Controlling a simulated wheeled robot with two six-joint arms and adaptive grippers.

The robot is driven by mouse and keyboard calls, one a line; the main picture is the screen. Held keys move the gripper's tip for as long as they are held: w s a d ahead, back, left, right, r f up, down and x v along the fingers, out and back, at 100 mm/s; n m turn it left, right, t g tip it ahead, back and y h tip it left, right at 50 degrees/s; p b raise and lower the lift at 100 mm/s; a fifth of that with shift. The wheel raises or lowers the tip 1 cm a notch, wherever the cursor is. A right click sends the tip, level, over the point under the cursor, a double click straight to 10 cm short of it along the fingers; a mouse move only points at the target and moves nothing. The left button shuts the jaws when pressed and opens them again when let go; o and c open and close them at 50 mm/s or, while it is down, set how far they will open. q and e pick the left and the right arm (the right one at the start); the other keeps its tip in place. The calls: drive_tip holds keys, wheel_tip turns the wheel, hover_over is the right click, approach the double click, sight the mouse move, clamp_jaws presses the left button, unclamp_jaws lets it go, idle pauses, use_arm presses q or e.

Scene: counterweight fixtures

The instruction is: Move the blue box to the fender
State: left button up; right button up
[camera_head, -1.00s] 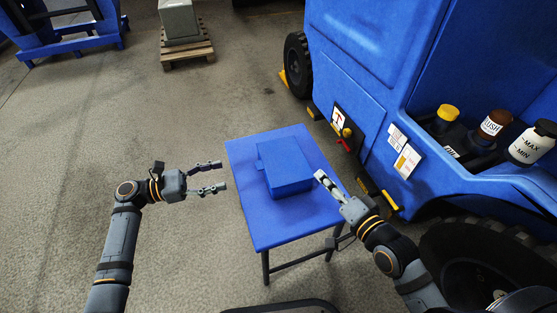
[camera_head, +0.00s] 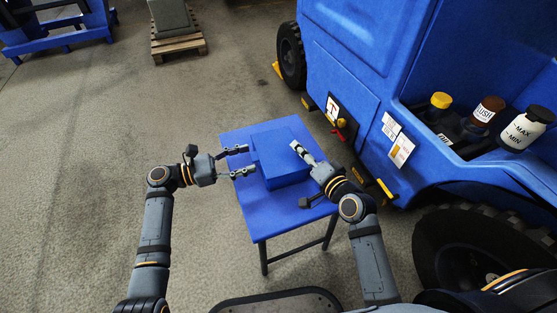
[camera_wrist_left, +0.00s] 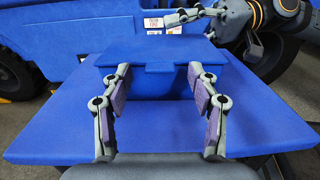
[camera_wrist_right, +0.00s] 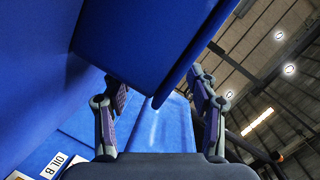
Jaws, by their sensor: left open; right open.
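The blue box (camera_head: 284,165) sits on a small blue table (camera_head: 264,226). It shows a lid with a small tab in the left wrist view (camera_wrist_left: 165,52). My left gripper (camera_head: 250,160) is open at the box's left side, its fingertips close to the tab side; I cannot tell whether they touch. My right gripper (camera_head: 298,148) is open at the box's right side, and its fingers (camera_wrist_right: 158,88) stand apart around a large blue body, seemingly the box. The blue fender (camera_head: 478,190) arches over the big wheel of the blue vehicle at right.
Fluid bottles (camera_head: 483,112) stand in an open bay of the vehicle (camera_head: 370,40), just right of the table. A pallet (camera_head: 178,48) with a grey block stands at the back. A blue stand (camera_head: 60,30) is far left. Floor left of the table is clear.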

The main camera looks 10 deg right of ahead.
use_arm(q)
drive_tip(key=shift+w+d, duration=0.1)
drive_tip(key=shift+d, duration=0.45)
use_arm(e)
drive_tip(key=shift+w+a+f, duration=0.15)
drive_tip(key=shift+w+a, duration=0.05)
drive_tip(key=shift+w, duration=0.25)
use_arm(q)
drive_tip(key=c, duration=1.2)
use_arm(e)
drive_tip(key=c, duration=1.2)
use_arm(q)
clamp_jaws()
use_arm(e)
clamp_jaws()
use_arm(q)
drive_tip(key=shift+d, duration=0.1)
